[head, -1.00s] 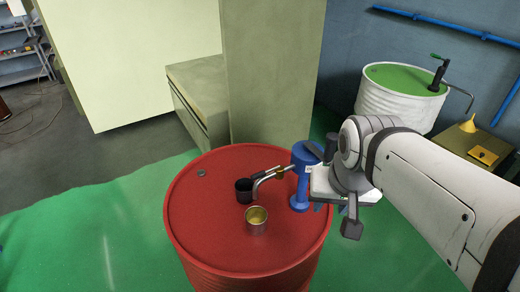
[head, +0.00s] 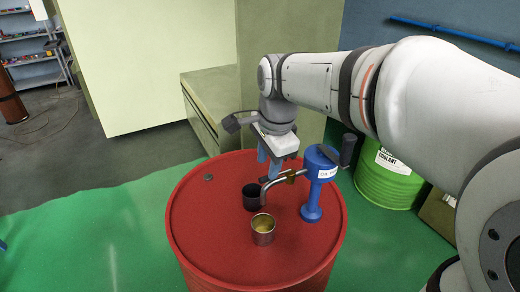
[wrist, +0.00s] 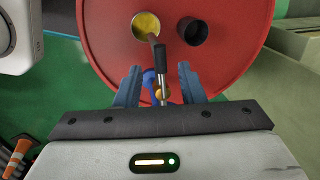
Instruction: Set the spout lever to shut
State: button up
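A blue pump (head: 318,180) stands on the red drum (head: 205,235), with a bent grey spout (head: 275,184) reaching left from it. A small brass valve piece (head: 291,175), seemingly bearing the spout lever, sits on the spout; its exact setting is hard to tell. My gripper (head: 268,158) points down behind and above the spout. In the wrist view my gripper (wrist: 158,82) has its two blue fingers wide apart, with the brass piece (wrist: 162,94) between them in the picture. Contact is not visible, and nothing is held.
A metal cup with yellow contents (head: 263,230) and a black cup (head: 252,197) stand on the drum near the spout's end. The pump's dark crank handle (head: 348,150) sticks up at right. A green drum (head: 386,178) stands behind. The drum top's left side is mostly clear.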

aim_at(266, 178)
jog(key=shift+w+f, duration=0.2)
jog(key=shift+f, duration=0.8)
jog(key=shift+w+f, duration=0.2)
jog(key=shift+f, duration=0.8)
jog(key=shift+c, duration=0.6)
grip_shut()
